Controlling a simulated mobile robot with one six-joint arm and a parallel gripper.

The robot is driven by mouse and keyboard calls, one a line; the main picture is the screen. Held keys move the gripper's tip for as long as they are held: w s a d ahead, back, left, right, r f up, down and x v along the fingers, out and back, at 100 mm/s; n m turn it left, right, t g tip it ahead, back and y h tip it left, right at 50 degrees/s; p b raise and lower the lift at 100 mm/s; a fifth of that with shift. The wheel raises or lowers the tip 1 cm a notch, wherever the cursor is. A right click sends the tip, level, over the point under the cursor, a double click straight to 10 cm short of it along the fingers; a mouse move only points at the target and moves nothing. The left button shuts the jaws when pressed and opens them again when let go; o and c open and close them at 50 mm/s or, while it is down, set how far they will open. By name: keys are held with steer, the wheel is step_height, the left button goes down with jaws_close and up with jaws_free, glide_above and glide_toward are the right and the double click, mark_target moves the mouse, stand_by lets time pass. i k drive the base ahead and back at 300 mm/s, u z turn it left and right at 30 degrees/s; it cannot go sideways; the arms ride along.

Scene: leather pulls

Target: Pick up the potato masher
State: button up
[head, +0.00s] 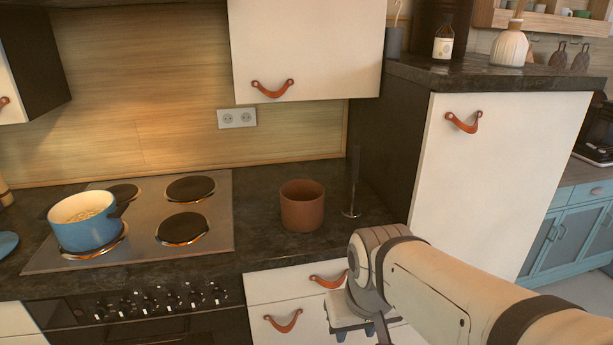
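The potato masher (353,185) appears to be the slim upright tool on the dark counter, right of the terracotta pot. It has a dark handle and a shiny metal foot, and it stands close to the tall cabinet's side. My gripper (358,333) is at the lower middle, in front of the drawers and below the counter edge, apart from the masher. Its fingers are partly cut off by the bottom of the picture, so its opening is unclear. Nothing shows held in it.
A terracotta pot (302,206) stands left of the masher. A blue saucepan (87,222) sits on the stove (140,245) further left. The tall white cabinet (500,170) limits room on the right. A wall cabinet (305,45) hangs above the counter.

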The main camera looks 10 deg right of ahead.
mark_target(351, 211)
steer(key=z, duration=0.05)
steer(key=i, duration=1)
steer(key=u, duration=0.05)
